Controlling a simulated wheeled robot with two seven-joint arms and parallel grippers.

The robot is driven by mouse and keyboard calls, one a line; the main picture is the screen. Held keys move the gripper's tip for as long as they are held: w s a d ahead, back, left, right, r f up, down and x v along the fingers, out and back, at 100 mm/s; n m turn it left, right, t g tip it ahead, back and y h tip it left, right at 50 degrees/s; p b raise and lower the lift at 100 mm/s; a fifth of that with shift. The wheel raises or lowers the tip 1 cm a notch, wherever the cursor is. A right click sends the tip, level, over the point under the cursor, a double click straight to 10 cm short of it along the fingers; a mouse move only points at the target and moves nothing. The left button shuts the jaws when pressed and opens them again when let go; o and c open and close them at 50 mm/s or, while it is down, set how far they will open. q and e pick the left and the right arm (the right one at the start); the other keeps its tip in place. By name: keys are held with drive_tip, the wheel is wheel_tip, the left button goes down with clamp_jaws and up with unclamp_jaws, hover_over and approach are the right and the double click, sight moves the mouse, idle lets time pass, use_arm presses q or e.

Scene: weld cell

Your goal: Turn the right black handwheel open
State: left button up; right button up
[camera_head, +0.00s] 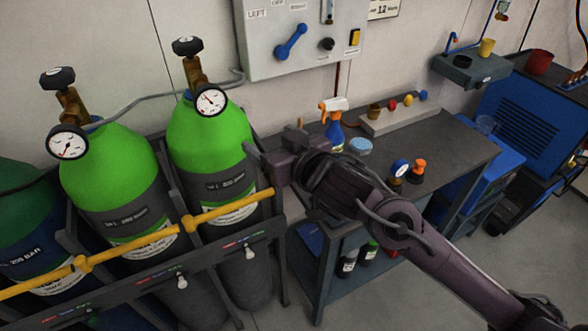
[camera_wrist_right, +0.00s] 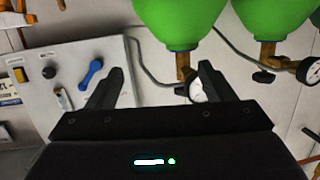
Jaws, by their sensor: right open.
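The right black handwheel (camera_head: 187,46) sits on a brass valve on top of the right green cylinder (camera_head: 208,138). A white-faced gauge (camera_head: 210,100) is fixed below it. In the right wrist view the scene is upside down, and this handwheel (camera_wrist_right: 182,90) shows small between my fingers, beside the partly hidden gauge. My right gripper (camera_head: 262,156) is open and empty, to the right of the cylinder's body and well below the handwheel. It is apart from the wheel; whether it touches the cylinder, I cannot tell. My left gripper is not in view.
The left green cylinder (camera_head: 108,172) has its own black handwheel (camera_head: 57,78) and gauge. A yellow bar (camera_head: 230,208) crosses the cylinders in their rack. A grey wall panel (camera_head: 292,58) with a blue lever hangs behind. A workbench (camera_head: 440,146) with a spray bottle (camera_head: 334,122) stands right.

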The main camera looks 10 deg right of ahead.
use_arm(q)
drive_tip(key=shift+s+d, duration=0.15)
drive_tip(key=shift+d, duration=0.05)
use_arm(e)
drive_tip(key=s+d+f+m+g+h, duration=0.1)
drive_tip(key=s+d+f+h, duration=0.1)
drive_tip(key=f, duration=0.3)
drive_tip(key=shift+s+d+f+h, duration=0.25)
drive_tip(key=shift+s+d+h, duration=0.1)
drive_tip(key=shift+d, duration=0.2)
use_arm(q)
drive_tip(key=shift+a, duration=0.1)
use_arm(e)
drive_tip(key=shift+c, duration=0.2)
